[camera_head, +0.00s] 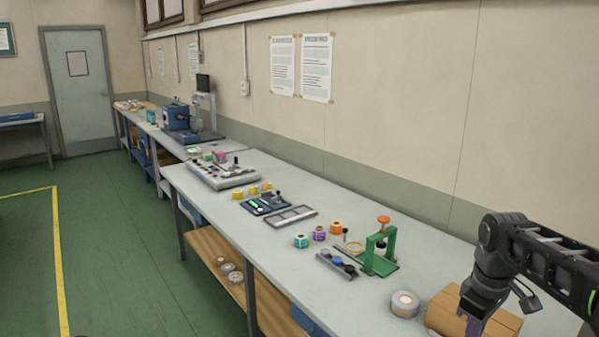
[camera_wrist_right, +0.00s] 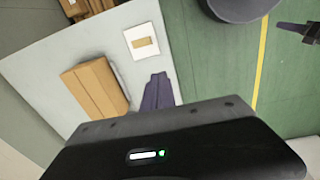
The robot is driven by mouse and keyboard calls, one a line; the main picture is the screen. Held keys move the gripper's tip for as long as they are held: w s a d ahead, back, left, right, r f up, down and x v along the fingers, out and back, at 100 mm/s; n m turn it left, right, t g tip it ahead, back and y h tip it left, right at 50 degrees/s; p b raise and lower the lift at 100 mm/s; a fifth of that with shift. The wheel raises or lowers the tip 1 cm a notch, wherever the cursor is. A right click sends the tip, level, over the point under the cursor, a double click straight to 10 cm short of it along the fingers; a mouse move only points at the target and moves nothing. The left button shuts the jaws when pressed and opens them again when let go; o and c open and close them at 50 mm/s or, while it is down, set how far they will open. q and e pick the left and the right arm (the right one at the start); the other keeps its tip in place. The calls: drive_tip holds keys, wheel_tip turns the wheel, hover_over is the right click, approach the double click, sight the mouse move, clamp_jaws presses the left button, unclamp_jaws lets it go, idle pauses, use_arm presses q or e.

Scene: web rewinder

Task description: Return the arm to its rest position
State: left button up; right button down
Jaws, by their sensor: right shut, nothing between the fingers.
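My right arm reaches in from the right edge of the head view. My right gripper (camera_head: 474,326) points down over the near right part of the workbench (camera_head: 365,312), beside a cardboard box (camera_head: 447,312). The frame's bottom edge cuts off its fingertips. In the right wrist view its purple fingers (camera_wrist_right: 157,92) are together and hold nothing, above the bench and apart from the cardboard box (camera_wrist_right: 97,85). A dark part with a purple tip, apparently my left gripper (camera_wrist_right: 290,27), shows at the top right of the wrist view over the floor; its jaws are unclear.
A grey roll (camera_head: 404,303) and a green press-like stand (camera_head: 380,250) stand left of the box. Small coloured rolls (camera_head: 318,233), a grey frame (camera_head: 291,216) and a control panel (camera_head: 222,173) lie farther along. A white card (camera_wrist_right: 143,41) lies near the bench edge. The green floor (camera_head: 130,260) is clear.

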drive_tip(key=w+a+f+m+t+y, duration=0.2)
drive_tip(key=w+a+f+m+t, duration=0.15)
drive_tip(key=w+a+f, duration=0.4)
drive_tip(key=s+a+f+m+y, duration=0.1)
drive_tip(key=a+f, duration=0.4)
drive_tip(key=f, duration=0.3)
drive_tip(key=s+a+f+m, duration=0.15)
drive_tip(key=a+f, duration=0.25)
drive_tip(key=f, duration=0.4)
drive_tip(key=s+a+f+g, duration=0.1)
drive_tip(key=s+a+f, duration=0.3)
drive_tip(key=s, duration=0.5)
drive_tip(key=s+a+f+m+g+y, duration=0.1)
drive_tip(key=s+a+f, duration=0.3)
drive_tip(key=s+f, duration=0.3)
drive_tip(key=s+a+f+m+g, duration=0.1)
drive_tip(key=s+a+f, duration=0.3)
drive_tip(key=s, duration=0.7)
wheel_tip(320, 180, down, 2)
drive_tip(key=shift+g+y, duration=0.3)
drive_tip(key=shift+g, duration=0.15)
